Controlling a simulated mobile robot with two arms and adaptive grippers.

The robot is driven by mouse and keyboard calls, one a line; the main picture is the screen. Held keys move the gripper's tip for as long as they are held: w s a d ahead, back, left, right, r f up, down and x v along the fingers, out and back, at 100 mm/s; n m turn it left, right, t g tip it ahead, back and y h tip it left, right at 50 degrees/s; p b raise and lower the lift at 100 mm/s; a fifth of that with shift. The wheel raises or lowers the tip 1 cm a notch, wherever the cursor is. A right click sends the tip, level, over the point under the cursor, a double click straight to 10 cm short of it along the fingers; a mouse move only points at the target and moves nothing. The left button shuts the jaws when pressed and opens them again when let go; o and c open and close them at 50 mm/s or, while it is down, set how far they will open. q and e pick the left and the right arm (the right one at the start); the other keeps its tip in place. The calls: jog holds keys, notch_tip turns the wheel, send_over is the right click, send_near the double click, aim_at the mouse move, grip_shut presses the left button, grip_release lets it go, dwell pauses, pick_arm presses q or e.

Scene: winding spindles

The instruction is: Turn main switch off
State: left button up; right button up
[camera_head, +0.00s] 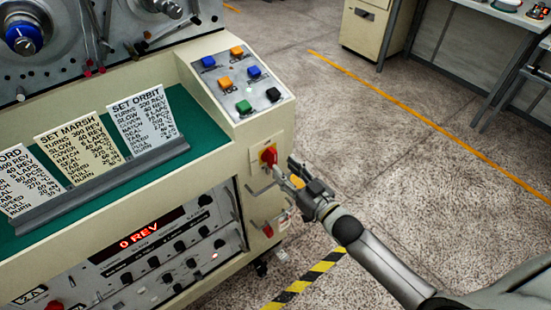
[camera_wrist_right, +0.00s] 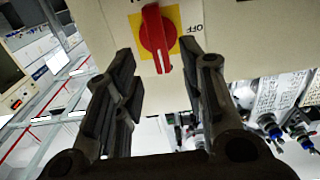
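The main switch is a red rotary handle on a yellow plate (camera_head: 268,155), on the corner panel of the beige machine. In the right wrist view the red handle (camera_wrist_right: 154,38) stands nearly upright in the picture, with the word OFF to its right. My right gripper (camera_head: 291,175) is close in front of the switch. In the right wrist view its two fingers (camera_wrist_right: 157,75) are apart, with the handle's lower end showing between and beyond the tips. I cannot tell whether they touch it. My left gripper is not in view.
The machine has a button panel (camera_head: 240,82) above the switch and a display reading 0 REV (camera_head: 138,229) at lower left. Instruction cards (camera_head: 143,118) stand on a green shelf. A second red handle (camera_head: 267,230) sits below the switch. Open floor (camera_head: 400,170) lies to the right.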

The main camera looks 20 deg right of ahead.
aim_at(275, 159)
jog(key=shift+x, duration=2.65)
jog(key=shift+c, duration=0.3)
grip_shut()
